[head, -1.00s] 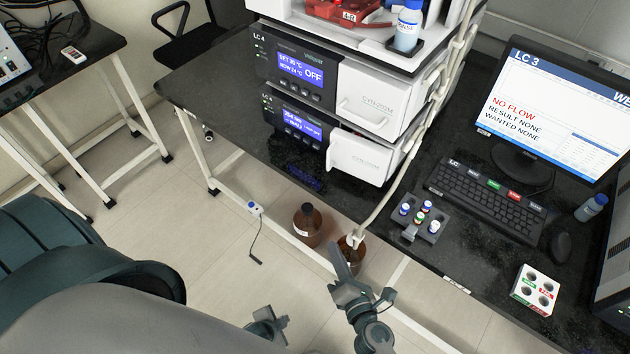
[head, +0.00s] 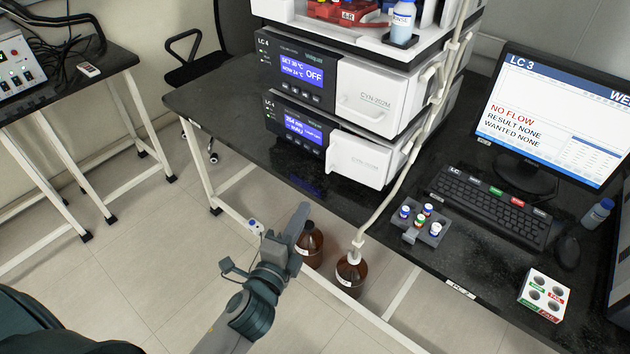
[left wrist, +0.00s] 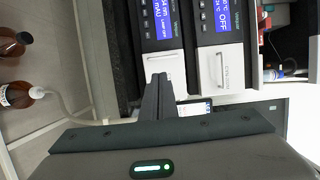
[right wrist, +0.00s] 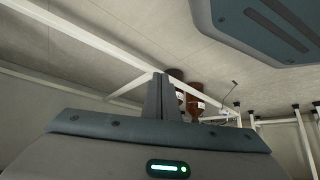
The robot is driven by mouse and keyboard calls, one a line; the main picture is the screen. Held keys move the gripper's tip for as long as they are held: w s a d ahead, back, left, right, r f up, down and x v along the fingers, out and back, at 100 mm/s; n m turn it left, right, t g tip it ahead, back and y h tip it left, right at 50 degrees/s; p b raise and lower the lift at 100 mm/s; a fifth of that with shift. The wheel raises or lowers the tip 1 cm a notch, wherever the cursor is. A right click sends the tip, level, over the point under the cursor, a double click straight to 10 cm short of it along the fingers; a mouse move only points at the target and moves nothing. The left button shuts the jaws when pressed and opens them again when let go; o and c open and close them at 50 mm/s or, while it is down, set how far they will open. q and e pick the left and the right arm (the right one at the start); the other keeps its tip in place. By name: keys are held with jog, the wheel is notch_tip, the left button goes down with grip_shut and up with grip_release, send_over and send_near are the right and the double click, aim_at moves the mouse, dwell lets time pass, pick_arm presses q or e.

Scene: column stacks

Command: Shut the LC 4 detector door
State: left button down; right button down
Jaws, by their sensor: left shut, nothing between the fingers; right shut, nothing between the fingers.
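The LC 4 detector (head: 298,131) is the lower unit of the stack, with a lit blue display. Its white door (head: 358,160) stands ajar, its face standing out from the unit's front. The door also shows in the left wrist view (left wrist: 166,66), with its handle towards me. My left gripper (head: 301,212) is shut and empty, in front of the bench edge and below the door in the head view. In the left wrist view its fingers (left wrist: 157,85) point towards the door and overlap its lower edge. My right gripper (right wrist: 161,85) is shut and empty, low near the bench frame; the head view does not show it.
The LC 4 oven (head: 300,72), with its own white door (head: 375,98), sits above the detector. A pale tube (head: 408,160) hangs down past the doors to a brown bottle (head: 350,275). Another brown bottle (head: 311,243) stands beside it. A vial rack (head: 425,230) lies right.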

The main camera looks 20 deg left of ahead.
aim_at(327, 163)
pick_arm(q)
jog(key=shift+r, duration=0.35)
pick_arm(e)
jog(key=shift+s+d+f, duration=0.2)
pick_arm(q)
jog(key=shift+w, duration=0.1)
